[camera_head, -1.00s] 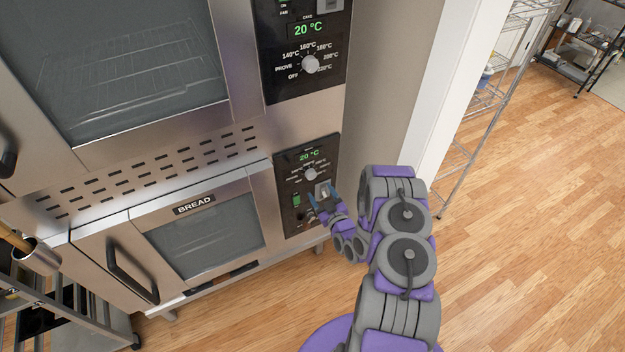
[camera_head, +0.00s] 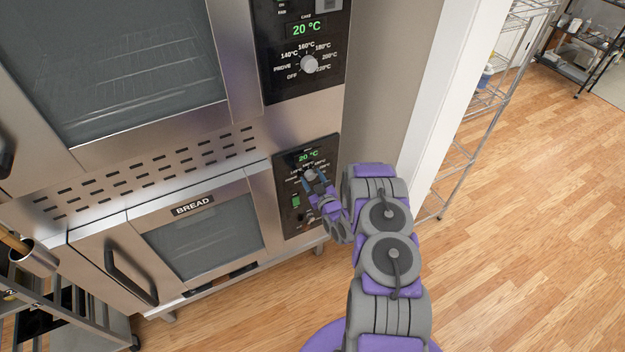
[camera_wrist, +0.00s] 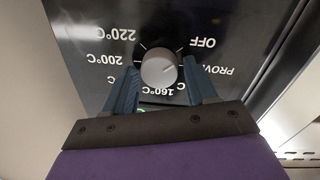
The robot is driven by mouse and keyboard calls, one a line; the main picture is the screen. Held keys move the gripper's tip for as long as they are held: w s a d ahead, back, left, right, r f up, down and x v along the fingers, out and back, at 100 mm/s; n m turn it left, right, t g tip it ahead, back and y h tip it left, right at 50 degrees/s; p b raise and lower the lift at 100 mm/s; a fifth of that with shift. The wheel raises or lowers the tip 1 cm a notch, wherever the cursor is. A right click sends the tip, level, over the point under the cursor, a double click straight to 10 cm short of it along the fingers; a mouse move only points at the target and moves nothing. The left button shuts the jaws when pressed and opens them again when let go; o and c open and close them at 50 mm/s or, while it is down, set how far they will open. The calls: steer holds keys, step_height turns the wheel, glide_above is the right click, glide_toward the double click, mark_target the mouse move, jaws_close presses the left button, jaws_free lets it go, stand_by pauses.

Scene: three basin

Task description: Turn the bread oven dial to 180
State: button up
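The bread oven dial (camera_head: 310,175) is a round light knob on the black control panel right of the oven door marked BREAD. In the wrist view the dial (camera_wrist: 157,70) appears upside down, with OFF, PROVE, 160°C, 200°C and 220°C legible around it. The 180 mark is hidden behind a finger. My gripper (camera_head: 316,186) is at the panel, with its blue fingers at the dial. In the wrist view my gripper (camera_wrist: 160,64) is open, one finger on each side of the dial, with narrow gaps showing. A small mark on the knob is too faint to read exactly.
An upper oven with its own dial (camera_head: 309,64) and a 20 °C display is above. The bread oven display (camera_head: 308,156) reads 20 °C. A green switch (camera_head: 296,201) sits below the dial. A wire rack (camera_head: 470,140) stands right; the wooden floor between is open.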

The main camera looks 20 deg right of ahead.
steer(key=c, duration=0.8)
